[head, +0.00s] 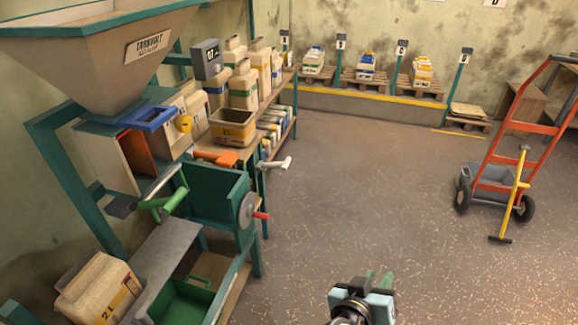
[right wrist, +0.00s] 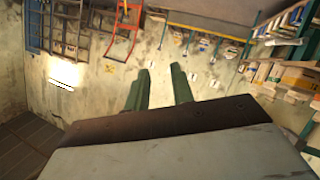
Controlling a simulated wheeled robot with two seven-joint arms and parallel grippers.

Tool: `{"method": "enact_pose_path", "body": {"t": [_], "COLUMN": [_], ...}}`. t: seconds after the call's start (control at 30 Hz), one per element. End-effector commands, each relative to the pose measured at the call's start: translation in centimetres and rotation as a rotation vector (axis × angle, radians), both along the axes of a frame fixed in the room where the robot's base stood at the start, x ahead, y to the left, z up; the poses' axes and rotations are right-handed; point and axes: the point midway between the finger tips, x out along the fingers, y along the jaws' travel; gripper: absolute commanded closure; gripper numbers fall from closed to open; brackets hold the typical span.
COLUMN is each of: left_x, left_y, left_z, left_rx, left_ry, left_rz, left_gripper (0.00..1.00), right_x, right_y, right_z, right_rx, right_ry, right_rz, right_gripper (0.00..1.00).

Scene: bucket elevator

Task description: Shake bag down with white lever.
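The white lever (head: 275,163) sticks out to the right from the green machine frame, beside the green box. A beige bag (head: 97,289) with a yellow band and dark marking leans at the lower left, beside a grey sloping plate. It is the bag nearest the machine; I cannot tell what supports it. My right gripper (head: 379,277) is low in the head view, over the floor, well to the right of the lever and apart from it. In the right wrist view its two green fingers (right wrist: 160,82) are apart with nothing between them. My left gripper is out of view.
A hopper (head: 115,60) stands over the machine. Shelves of bags stand behind. A red hand truck (head: 520,130) stands right. The middle floor is clear.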

Motion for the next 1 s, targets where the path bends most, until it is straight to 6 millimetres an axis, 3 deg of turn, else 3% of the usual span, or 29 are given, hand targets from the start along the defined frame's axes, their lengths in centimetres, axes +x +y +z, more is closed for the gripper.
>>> {"method": "enact_pose_path", "body": {"t": [0.37, 0.47, 0.57, 0.67, 0.77, 0.8, 0.9, 1.0], "left_x": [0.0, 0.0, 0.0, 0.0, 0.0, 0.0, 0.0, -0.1], "left_y": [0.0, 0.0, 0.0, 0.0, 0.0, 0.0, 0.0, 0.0], "left_z": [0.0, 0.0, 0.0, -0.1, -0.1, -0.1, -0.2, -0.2], "left_rx": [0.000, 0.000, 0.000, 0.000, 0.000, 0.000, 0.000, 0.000], "left_ry": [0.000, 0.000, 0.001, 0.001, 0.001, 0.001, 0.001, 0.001], "left_rz": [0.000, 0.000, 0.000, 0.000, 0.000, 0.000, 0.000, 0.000], "left_gripper": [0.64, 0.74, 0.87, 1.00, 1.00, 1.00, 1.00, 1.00], "right_x": [0.0, 0.0, 0.0, -0.5, -2.8, -4.3, -9.3, -15.4], "right_y": [0.0, 0.1, 0.7, 1.9, 3.1, 3.4, 3.2, 1.8], "right_z": [0.0, -0.3, -2.6, -8.0, -16.2, -19.7, -27.8, -34.3], "right_rx": [-0.001, 0.000, 0.001, 0.015, 0.053, 0.078, 0.160, 0.259], "right_ry": [0.001, 0.007, 0.059, 0.180, 0.358, 0.435, 0.611, 0.757], "right_rz": [0.000, 0.006, 0.051, 0.153, 0.289, 0.344, 0.446, 0.497], "right_gripper": [0.76, 0.76, 0.76, 0.76, 0.76, 0.76, 0.76, 0.76]}}
